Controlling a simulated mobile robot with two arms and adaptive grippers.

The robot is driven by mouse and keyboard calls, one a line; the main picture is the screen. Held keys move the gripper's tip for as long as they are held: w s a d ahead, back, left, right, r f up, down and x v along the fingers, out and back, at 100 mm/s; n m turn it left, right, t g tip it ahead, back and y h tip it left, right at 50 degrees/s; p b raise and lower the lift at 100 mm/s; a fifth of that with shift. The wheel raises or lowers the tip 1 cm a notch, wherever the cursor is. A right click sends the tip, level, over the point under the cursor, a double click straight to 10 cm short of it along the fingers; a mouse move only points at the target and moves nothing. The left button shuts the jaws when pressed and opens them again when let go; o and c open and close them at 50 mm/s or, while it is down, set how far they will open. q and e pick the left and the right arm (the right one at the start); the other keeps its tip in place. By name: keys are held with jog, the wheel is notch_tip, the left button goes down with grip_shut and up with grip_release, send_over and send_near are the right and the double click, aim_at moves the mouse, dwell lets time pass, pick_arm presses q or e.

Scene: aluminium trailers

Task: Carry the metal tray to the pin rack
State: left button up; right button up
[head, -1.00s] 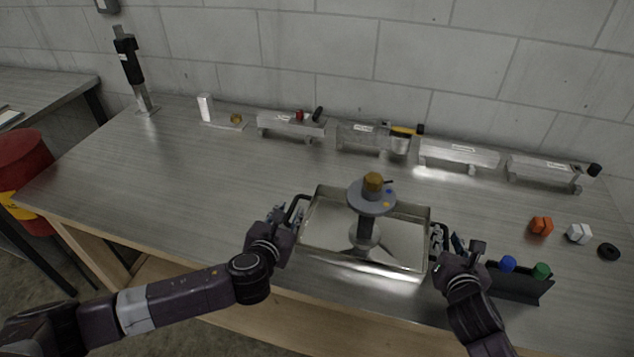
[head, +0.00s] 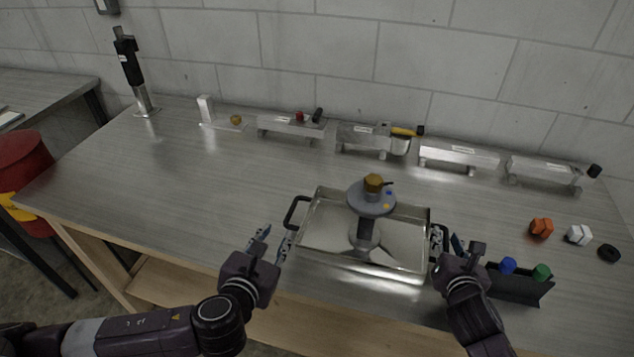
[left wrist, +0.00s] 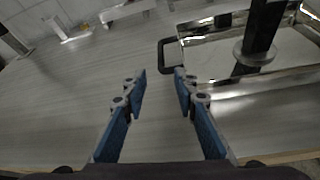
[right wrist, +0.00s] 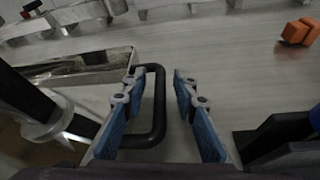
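The metal tray (head: 330,262) is a shallow shiny pan with a black handle at each end. It rests on the bench near the front edge. A grey disc on a post (head: 371,199) with a brass nut on top stands in it. My left gripper (head: 270,243) is open and empty, left of and apart from the left handle (left wrist: 168,53). My right gripper (head: 449,241) is at the right handle. In the right wrist view, its open fingers stand either side of the handle's outer bar (right wrist: 159,105). I cannot tell for sure which thing is the pin rack.
A dark holder (head: 520,288) with blue and green tops stands close beside my right gripper. Orange (head: 541,228), white (head: 579,235) and black (head: 609,253) pieces lie at right. Several aluminium brackets line the back. The bench's left middle is clear.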

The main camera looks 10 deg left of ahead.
pick_arm(q)
jog(key=shift+s+r, duration=0.2)
jog(key=shift+s, duration=0.2)
pick_arm(e)
jog(key=shift+s, duration=0.2)
jog(key=v, duration=1.1)
jog(key=shift+s+r, duration=0.2)
jog(key=shift+s, duration=0.1)
